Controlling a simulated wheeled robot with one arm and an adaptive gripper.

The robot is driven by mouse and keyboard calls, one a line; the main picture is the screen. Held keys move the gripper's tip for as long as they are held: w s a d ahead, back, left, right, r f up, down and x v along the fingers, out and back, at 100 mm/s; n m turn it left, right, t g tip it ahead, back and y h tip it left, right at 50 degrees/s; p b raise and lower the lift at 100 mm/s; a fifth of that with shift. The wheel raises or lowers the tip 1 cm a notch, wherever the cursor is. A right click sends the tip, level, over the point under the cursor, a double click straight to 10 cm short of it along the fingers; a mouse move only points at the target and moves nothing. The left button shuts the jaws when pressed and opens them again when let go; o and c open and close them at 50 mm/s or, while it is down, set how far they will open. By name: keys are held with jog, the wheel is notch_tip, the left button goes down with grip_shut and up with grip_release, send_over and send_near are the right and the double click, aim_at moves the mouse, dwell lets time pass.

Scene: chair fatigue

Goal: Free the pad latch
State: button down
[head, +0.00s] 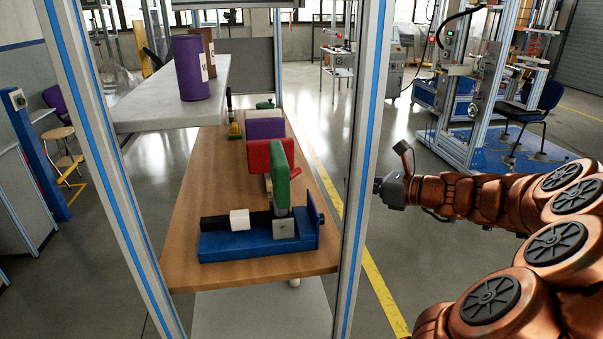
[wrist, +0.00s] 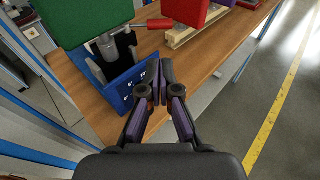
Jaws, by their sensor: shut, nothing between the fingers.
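A blue fixture (head: 255,240) sits at the near end of the wooden table. It carries a black bar with a white block (head: 240,219), a grey metal block (head: 296,229), a green pad (head: 280,170) standing upright and a blue end plate (head: 315,215). In the wrist view the end plate (wrist: 125,92) and green pad (wrist: 75,18) are close up. I cannot tell which part is the pad latch. My gripper (wrist: 161,70) is shut and empty beside the plate's right edge; I cannot tell if they touch. In the head view my gripper (head: 378,186) is right of the table, partly behind the post.
A red pad (head: 257,158) and a purple pad (head: 265,128) stand farther along the wooden table (head: 200,180). A metal post (head: 362,150) rises between my arm and the table. A grey shelf (head: 165,105) holds a purple cylinder (head: 190,68). Floor right of the table is clear.

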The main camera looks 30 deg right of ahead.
aim_at(298, 169)
jog(key=shift+w, duration=0.1)
jog(key=p+x, duration=0.1)
jog(key=x, duration=1.2)
jog(key=shift+w+a+f, duration=0.15)
jog(key=shift+w+a, duration=0.05)
jog(key=shift+w, duration=0.15)
jog(key=shift+w+n+g+y+p, duration=0.35)
jog(key=shift+n+y+p, duration=0.3)
jog(key=shift+p, duration=0.85)
jog(key=n+g+y+p, duration=0.1)
jog(key=p, duration=0.1)
jog(key=w+n+y+p, duration=0.1)
jog(key=shift+w+g+y+p, duration=0.3)
jog(key=shift+g+y+p, duration=0.05)
jog(key=shift+p, duration=0.05)
jog(key=shift+w+a+n+g+y+p, duration=0.15)
jog(key=shift+w+n+g+y+p, duration=0.3)
jog(key=shift+n+g+y+p, duration=0.3)
jog(key=shift+w+a+n+g+y+p, duration=0.15)
jog(key=shift+w+n+g+y+p, duration=0.3)
jog(key=shift+n+g+y+p, duration=0.3)
jog(key=shift+w+a+p, duration=0.8)
jog(key=shift+w+a, duration=0.45)
jog(key=shift+w, duration=0.25)
jog(key=shift+a, duration=0.1)
